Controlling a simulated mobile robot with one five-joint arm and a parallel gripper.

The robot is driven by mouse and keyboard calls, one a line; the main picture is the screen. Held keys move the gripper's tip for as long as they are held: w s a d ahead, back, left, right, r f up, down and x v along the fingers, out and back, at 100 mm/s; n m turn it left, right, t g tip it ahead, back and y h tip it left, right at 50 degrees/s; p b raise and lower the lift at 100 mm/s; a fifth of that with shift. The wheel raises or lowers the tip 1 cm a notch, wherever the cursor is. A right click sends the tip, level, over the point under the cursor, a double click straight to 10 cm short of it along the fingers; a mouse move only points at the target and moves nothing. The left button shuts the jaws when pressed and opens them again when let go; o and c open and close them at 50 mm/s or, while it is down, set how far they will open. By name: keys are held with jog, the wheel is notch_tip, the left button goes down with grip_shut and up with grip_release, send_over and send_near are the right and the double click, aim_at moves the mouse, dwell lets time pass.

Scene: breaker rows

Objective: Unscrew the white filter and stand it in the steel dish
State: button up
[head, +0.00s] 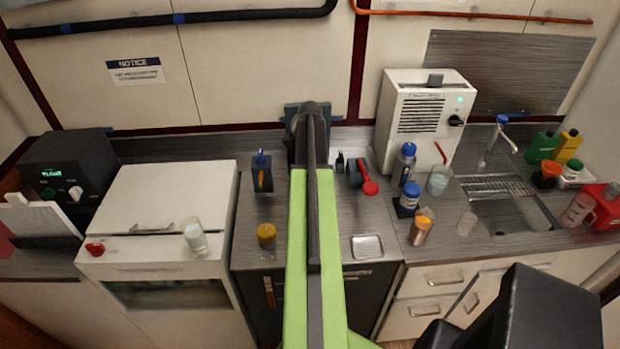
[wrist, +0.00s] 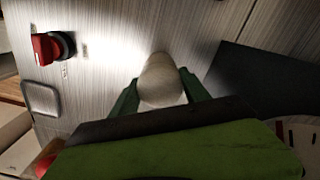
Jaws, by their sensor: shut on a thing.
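The white filter (wrist: 163,72), a pale rounded cylinder, stands between the two green fingers of my gripper (wrist: 159,88) in the wrist view. The fingers are shut on its sides. I cannot tell whether its far end is still in its seat. In the head view my arm covers the filter and my fingertips. The steel dish (head: 367,247) is a small square tray on the counter, right of my arm. It also shows at the left of the wrist view (wrist: 41,98), apart from my gripper and with nothing seen in it.
A red handle (head: 369,187) on a dark mount is behind the dish; it also shows in the wrist view (wrist: 46,46). A yellow-topped jar (head: 266,234) stands left of my arm. Bottles and cups (head: 411,196) crowd the right, before a white machine (head: 423,117).

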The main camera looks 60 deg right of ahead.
jog(key=n, duration=1.4)
jog(key=o, duration=1.2)
